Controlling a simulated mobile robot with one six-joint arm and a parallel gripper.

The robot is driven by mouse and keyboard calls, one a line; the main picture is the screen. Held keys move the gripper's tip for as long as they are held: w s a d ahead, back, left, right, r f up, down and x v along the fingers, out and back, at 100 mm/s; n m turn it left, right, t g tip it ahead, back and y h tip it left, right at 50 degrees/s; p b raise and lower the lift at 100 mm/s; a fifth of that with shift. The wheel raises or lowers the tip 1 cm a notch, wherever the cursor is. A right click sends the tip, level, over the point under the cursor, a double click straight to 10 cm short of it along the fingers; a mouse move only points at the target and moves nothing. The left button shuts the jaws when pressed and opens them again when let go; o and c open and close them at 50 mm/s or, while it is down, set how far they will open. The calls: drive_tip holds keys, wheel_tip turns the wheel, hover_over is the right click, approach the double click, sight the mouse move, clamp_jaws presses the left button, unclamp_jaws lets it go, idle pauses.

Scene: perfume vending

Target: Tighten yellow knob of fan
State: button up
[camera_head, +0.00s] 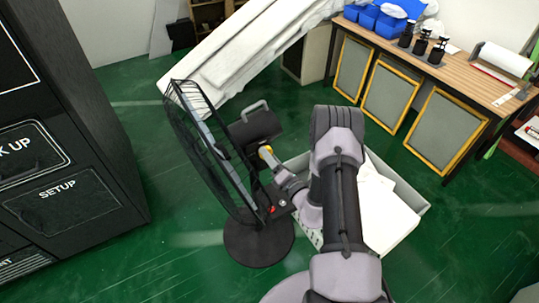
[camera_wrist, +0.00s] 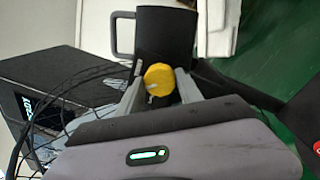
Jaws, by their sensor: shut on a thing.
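The black fan (camera_head: 215,150) stands on a round black base (camera_head: 258,240) on the green floor, its wire cage facing left. Its black motor housing (camera_head: 254,127) has a grey handle on top. The yellow knob (camera_head: 265,151) is at the rear of the fan, below the housing; it also shows in the wrist view (camera_wrist: 159,79). My gripper (camera_head: 272,158) reaches it from the right. In the wrist view my gripper (camera_wrist: 158,90) has a finger on each side of the knob, shut on it. The lower part of the knob is partly hidden in the head view.
A grey bin (camera_head: 418,207) with white sheets stands right behind my arm. A black vending machine (camera_head: 60,130) is at the left. A wooden table (camera_head: 460,72) with blue bins and bottles is at the back right. Green floor is open at the lower right.

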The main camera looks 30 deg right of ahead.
drive_tip(key=shift+f+m+h+p, duration=0.15)
drive_tip(key=shift+m+p, duration=0.3)
drive_tip(key=shift+m, duration=1.75)
drive_tip(key=shift+r+m+h+p, duration=0.15)
drive_tip(key=shift+m+p, duration=0.3)
drive_tip(key=shift+m, duration=1.75)
drive_tip(key=shift+f, duration=0.1)
drive_tip(key=o, duration=1.4)
drive_tip(key=s+p, duration=0.3)
drive_tip(key=s, duration=1.4)
drive_tip(key=shift+s+d+f, duration=0.25)
drive_tip(key=shift+f, duration=0.2)
